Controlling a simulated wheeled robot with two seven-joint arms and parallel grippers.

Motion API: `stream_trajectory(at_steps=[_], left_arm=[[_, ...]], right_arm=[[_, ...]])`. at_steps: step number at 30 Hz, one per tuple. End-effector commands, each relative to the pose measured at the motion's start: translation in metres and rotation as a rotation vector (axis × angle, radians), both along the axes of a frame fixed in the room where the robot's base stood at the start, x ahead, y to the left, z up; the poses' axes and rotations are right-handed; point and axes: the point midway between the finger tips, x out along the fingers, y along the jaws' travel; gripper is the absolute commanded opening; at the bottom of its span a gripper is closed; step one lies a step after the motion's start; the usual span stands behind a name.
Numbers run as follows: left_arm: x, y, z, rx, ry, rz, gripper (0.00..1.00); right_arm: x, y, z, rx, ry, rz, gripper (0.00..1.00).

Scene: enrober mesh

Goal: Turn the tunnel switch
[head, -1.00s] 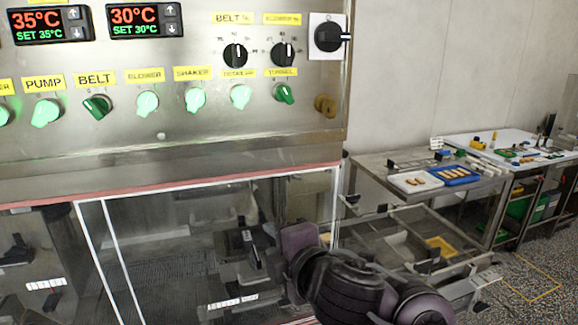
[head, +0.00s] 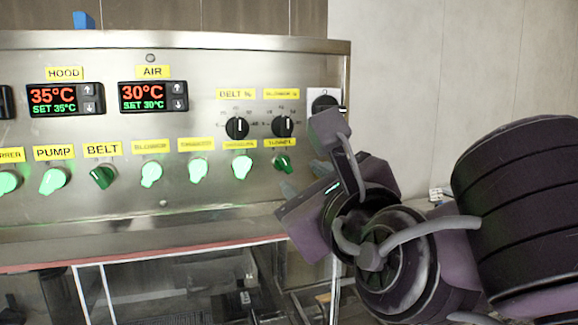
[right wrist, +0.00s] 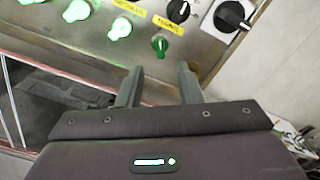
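The tunnel switch (head: 282,163) is a green knob at the right end of the lower row on the steel panel, under a yellow label. It is darker than most of the lit knobs beside it, and its handle is tilted. In the right wrist view the tunnel switch (right wrist: 160,46) lies just beyond the gap between my fingers. My right gripper (right wrist: 159,80) is open and empty, its two fingers apart and pointing at the panel. In the head view the right gripper (head: 303,180) is just below and right of the switch, with no visible contact. My left gripper is out of view.
Left of the switch are several lit green knobs (head: 242,167) and the darker belt knob (head: 103,176). Above are two black dials (head: 282,126) and a black rotary switch (head: 325,103), partly covered by my gripper. A red-edged ledge (head: 150,252) runs below the panel.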

Motion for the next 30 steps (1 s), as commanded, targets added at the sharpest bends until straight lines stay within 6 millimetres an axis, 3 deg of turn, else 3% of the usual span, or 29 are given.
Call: stream_trajectory(at_steps=[15, 28, 30], left_arm=[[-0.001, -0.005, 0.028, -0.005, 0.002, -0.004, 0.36], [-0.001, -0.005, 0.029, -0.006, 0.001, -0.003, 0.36], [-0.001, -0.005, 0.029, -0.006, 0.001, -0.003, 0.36]], right_arm=[[0.063, 0.019, 0.002, 0.001, 0.003, -0.003, 0.33], [0.072, 0.022, 0.000, 0.001, 0.000, -0.002, 0.33], [0.072, 0.023, 0.001, 0.001, -0.001, -0.002, 0.26]])
